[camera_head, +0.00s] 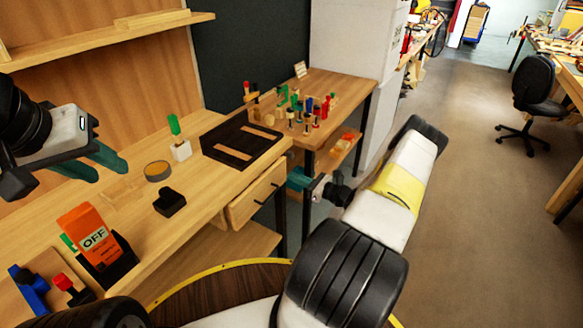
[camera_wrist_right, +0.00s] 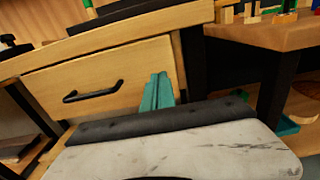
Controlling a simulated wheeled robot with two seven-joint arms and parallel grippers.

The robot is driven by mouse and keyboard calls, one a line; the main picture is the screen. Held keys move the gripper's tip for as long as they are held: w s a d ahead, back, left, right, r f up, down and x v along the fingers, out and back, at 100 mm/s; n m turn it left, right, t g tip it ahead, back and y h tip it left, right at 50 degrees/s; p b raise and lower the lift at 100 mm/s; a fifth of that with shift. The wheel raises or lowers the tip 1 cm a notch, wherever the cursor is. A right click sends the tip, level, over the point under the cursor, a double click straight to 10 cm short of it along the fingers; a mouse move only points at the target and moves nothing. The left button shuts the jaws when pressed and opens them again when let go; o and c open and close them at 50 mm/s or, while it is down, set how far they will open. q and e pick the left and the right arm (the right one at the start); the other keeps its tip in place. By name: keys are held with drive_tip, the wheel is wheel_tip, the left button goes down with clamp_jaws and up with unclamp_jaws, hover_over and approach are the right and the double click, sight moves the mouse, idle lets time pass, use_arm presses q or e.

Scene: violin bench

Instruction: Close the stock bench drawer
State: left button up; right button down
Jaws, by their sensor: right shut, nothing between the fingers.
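The wooden stock bench drawer (camera_head: 252,199) sits under the bench top, below the black tray. Its front (camera_wrist_right: 125,72) and black handle (camera_wrist_right: 93,91) fill the left of the right wrist view. My right gripper (camera_head: 299,179) is shut and empty at the drawer's right side. Its teal fingers (camera_wrist_right: 157,92) overlap the right end of the front in the wrist view; contact is unclear. My left gripper (camera_head: 96,166) is open and empty above the bench's left part.
A side table (camera_head: 345,87) with several small coloured tools stands beyond the drawer.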

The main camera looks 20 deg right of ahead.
sight(283, 172)
drive_tip(key=shift+x, duration=1.3)
drive_tip(key=shift+x, duration=2.15)
drive_tip(key=shift+r, duration=0.1)
